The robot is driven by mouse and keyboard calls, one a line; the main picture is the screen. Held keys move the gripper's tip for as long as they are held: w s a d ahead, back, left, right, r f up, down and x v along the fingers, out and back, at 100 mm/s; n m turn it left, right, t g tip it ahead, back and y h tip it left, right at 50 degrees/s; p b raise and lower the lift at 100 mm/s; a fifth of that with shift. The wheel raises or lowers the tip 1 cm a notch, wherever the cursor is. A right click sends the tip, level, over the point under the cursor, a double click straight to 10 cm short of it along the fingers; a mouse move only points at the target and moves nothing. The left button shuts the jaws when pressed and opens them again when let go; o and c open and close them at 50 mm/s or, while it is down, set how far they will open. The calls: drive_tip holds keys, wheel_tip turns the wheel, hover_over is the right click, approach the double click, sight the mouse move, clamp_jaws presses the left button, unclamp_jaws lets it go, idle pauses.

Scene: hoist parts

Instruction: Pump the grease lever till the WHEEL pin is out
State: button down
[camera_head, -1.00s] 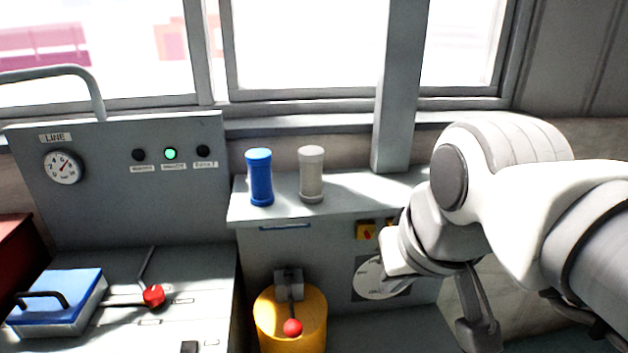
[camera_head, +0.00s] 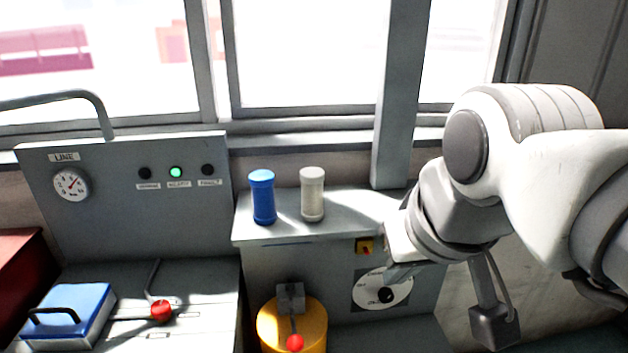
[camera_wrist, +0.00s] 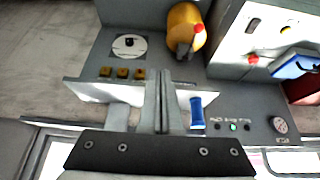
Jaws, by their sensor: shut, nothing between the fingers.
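The grease lever appears to be the short lever with a red knob (camera_head: 295,342) on the yellow pot (camera_head: 313,318), low in the middle of the head view. The pot also shows upside down at the top of the wrist view (camera_wrist: 183,15). A white round plate (camera_head: 368,291) with a black knob (camera_head: 386,295) is on the cabinet front to its right. My gripper (camera_wrist: 160,76) is shut and empty. I cannot make out which pin is WHEEL.
A blue cylinder (camera_head: 262,197) and a pale one (camera_head: 312,194) stand on the shelf. On the left are a gauge (camera_head: 72,184) marked LINE, a lit green lamp (camera_head: 176,172), another red knob (camera_head: 161,310) and a blue box (camera_head: 75,310).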

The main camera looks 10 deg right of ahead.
drive_tip(key=shift+s+r+p, duration=0.15)
drive_tip(key=shift+r+p, duration=0.6)
drive_tip(key=shift+r, duration=0.5)
drive_tip(key=shift+s+r+p, duration=0.1)
drive_tip(key=shift+r+p, duration=0.6)
drive_tip(key=shift+r, duration=0.5)
wheel_tip(320, 180, up, 6)
drive_tip(key=p, duration=0.4)
wheel_tip(320, 180, down, 11)
drive_tip(key=shift+r, duration=0.15)
